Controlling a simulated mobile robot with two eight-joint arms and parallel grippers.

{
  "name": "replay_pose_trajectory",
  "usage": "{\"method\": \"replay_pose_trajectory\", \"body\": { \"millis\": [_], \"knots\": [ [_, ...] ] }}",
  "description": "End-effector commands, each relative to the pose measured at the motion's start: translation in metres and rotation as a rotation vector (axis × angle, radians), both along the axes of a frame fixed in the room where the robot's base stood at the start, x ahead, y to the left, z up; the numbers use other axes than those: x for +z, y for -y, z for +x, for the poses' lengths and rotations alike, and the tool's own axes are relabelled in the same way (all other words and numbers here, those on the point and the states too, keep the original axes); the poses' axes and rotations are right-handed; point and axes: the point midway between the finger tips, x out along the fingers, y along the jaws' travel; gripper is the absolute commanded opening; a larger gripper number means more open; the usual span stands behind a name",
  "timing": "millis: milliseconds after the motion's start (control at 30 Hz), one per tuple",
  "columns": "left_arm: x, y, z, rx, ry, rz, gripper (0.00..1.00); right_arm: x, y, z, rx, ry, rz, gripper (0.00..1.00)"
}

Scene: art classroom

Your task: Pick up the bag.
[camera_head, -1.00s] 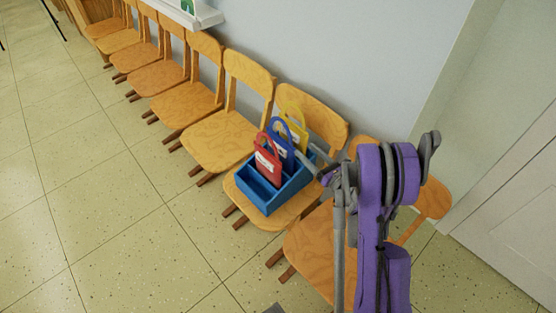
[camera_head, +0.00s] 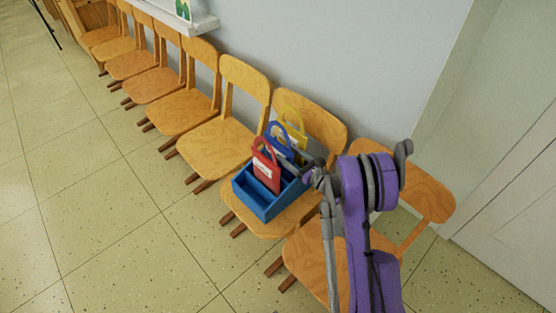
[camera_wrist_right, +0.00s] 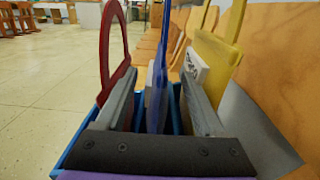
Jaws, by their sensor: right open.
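Three flat bags with loop handles stand upright in a blue divided box (camera_head: 265,208) on a wooden chair. The red bag (camera_head: 265,170) is nearest, the blue bag (camera_head: 278,141) is in the middle and the yellow bag (camera_head: 297,134) is at the back. My right gripper (camera_head: 298,161) reaches in from the right at the blue bag. In the right wrist view, its open fingers (camera_wrist_right: 157,100) stand on either side of the blue bag (camera_wrist_right: 158,75), seen edge-on. The red bag (camera_wrist_right: 117,45) is left of the fingers, the yellow bag (camera_wrist_right: 218,62) right. My left gripper is out of view.
A row of wooden chairs (camera_head: 215,148) runs along the pale wall (camera_head: 330,50). An empty chair (camera_head: 305,262) stands beside the box's chair, under my right arm. The tiled floor (camera_head: 110,210) to the left is clear.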

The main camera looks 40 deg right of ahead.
Motion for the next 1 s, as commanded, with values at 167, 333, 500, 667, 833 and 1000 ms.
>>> {"method": "replay_pose_trajectory", "body": {
  "millis": [167,333,500,667,833,1000],
  "knots": [
    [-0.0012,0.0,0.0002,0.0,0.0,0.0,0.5,0.0002,-0.0006,0.0106,-0.001,0.0,0.0,0.7],
    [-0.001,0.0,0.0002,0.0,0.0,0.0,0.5,0.0004,-0.0006,0.0103,-0.002,0.0,0.0,0.7],
    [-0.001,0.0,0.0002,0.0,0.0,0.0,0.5,0.0004,-0.0006,0.0101,-0.001,0.0,0.001,0.39],
    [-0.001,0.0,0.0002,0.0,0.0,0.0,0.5,0.0004,-0.0006,0.0101,-0.001,0.0,0.001,0.11],
    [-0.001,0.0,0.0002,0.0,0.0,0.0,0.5,0.0004,-0.0006,0.01,-0.001,0.0,0.001,0.0],
    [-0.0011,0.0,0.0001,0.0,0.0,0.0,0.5,0.0004,-0.0006,0.01,-0.001,0.0,0.001,0.0]
  ]
}}
